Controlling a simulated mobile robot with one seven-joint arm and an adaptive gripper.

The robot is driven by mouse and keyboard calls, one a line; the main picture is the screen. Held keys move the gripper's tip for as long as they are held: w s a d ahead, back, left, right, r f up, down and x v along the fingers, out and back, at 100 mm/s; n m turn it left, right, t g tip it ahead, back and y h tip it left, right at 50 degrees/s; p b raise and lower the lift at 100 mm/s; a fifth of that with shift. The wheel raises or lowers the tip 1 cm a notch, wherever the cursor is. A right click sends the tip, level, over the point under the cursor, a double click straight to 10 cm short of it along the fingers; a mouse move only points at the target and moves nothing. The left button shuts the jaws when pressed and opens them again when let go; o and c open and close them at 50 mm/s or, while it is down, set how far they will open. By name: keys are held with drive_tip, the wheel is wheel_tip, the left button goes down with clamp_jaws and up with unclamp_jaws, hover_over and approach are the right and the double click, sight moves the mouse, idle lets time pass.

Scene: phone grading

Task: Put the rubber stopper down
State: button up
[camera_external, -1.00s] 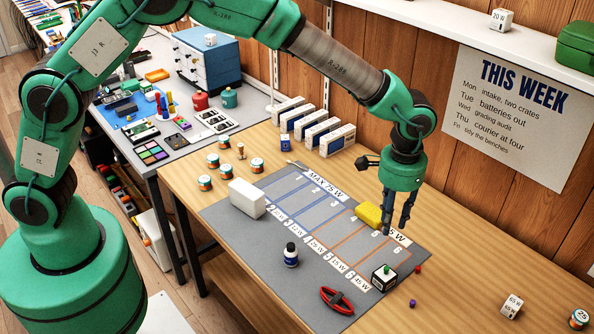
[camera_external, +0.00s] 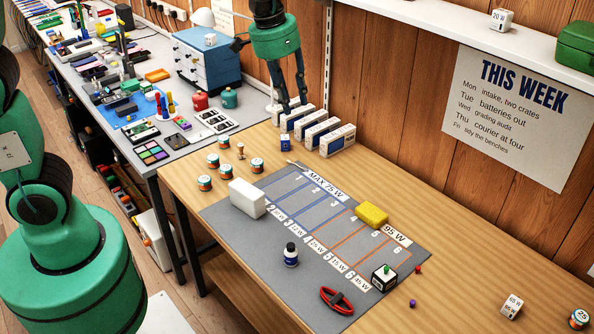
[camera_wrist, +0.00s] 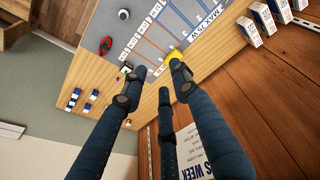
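My gripper (camera_external: 291,108) hangs in the air over the row of white boxes at the back of the bench. Its fingers are apart with nothing between them; they also show spread and empty in the wrist view (camera_wrist: 160,75). I cannot surely pick out the rubber stopper. A small red piece (camera_external: 418,268) and a small purple piece (camera_external: 412,303) lie on the wood right of the grey mat (camera_external: 228,222). A yellow block (camera_external: 371,214) lies on the mat by the 95 W label; it shows beyond the fingertips in the wrist view (camera_wrist: 175,55).
White boxes (camera_external: 337,139) stand along the wall. Several small jars (camera_external: 257,165) stand left. The right front wood is mostly clear.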

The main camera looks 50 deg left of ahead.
drive_tip(key=s+a+r+t, duration=0.2)
drive_tip(key=s+a+r, duration=0.3)
drive_tip(key=s+a, duration=1.05)
drive_tip(key=s, duration=0.3)
drive_tip(key=s+a+f+n+t+y, duration=0.1)
drive_tip(key=s+a, duration=0.3)
drive_tip(key=s, duration=0.3)
drive_tip(key=shift+a+f+n, duration=0.25)
drive_tip(key=shift+a+n, duration=0.05)
drive_tip(key=shift+s, duration=0.1)
